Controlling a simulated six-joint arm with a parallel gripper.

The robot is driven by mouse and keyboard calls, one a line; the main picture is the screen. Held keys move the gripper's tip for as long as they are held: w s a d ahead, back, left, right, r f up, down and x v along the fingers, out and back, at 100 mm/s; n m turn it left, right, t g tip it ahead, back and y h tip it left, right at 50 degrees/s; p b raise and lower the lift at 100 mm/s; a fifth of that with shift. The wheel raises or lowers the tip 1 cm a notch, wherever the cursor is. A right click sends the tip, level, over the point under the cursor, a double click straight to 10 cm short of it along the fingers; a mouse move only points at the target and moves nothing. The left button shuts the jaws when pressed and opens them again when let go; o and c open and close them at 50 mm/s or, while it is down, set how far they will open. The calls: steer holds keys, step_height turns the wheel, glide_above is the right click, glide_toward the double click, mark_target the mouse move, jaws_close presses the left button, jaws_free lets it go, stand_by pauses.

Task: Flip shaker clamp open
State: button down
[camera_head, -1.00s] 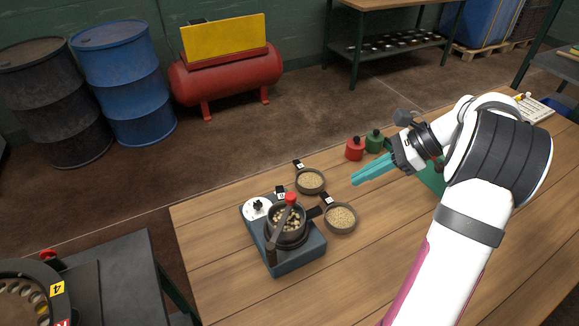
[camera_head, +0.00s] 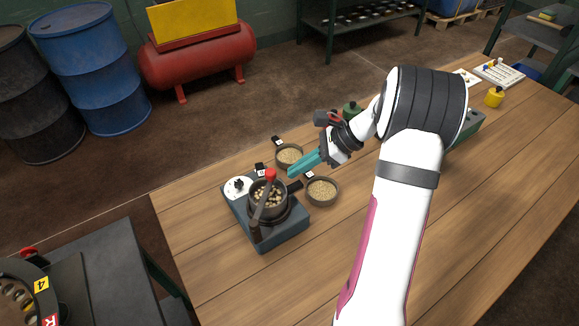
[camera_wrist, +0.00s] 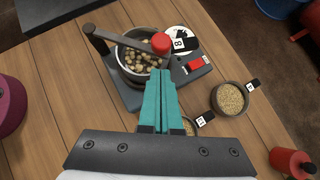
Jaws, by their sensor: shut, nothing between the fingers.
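The shaker (camera_head: 266,222) is a blue-grey base on the wooden table, carrying a dark round pot (camera_head: 268,198) filled with pale lumps. A dark clamp bar with a red knob (camera_head: 270,175) lies across the top of the pot. In the wrist view the bar (camera_wrist: 105,36) crosses the pot's rim and the red knob (camera_wrist: 161,43) sits at its right end. My gripper (camera_head: 291,174) has teal fingers and is shut and empty, to the right of the red knob and apart from it. In the wrist view its fingertips (camera_wrist: 160,75) lie just below the knob, hiding part of the pot.
Two pans of grain stand close by, one behind (camera_head: 289,156) and one to the right (camera_head: 322,191) of the shaker. A white dial (camera_head: 238,187) is on the base's back left. Red and green canisters stand behind my wrist. The front of the table is clear.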

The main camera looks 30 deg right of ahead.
mark_target(275, 171)
steer(key=shift+w+a, duration=0.55)
steer(key=shift+a, duration=0.3)
steer(key=shift+w, duration=0.1)
steer(key=shift+w+a+n+g, duration=0.35)
steer(key=shift+w+n+g, duration=0.15)
steer(key=shift+w+n, duration=0.2)
steer(key=w+a+n+g, duration=0.2)
steer(key=a+n+g, duration=0.2)
steer(key=a, duration=0.4)
steer(key=w+a+n+g, duration=0.3)
steer(key=a+n+g, duration=0.1)
steer(key=a+n, duration=0.3)
steer(key=shift+w+a, duration=0.3)
steer(key=shift+a, duration=0.6)
steer(key=shift+a+g, duration=0.2)
steer(key=shift+g, duration=0.1)
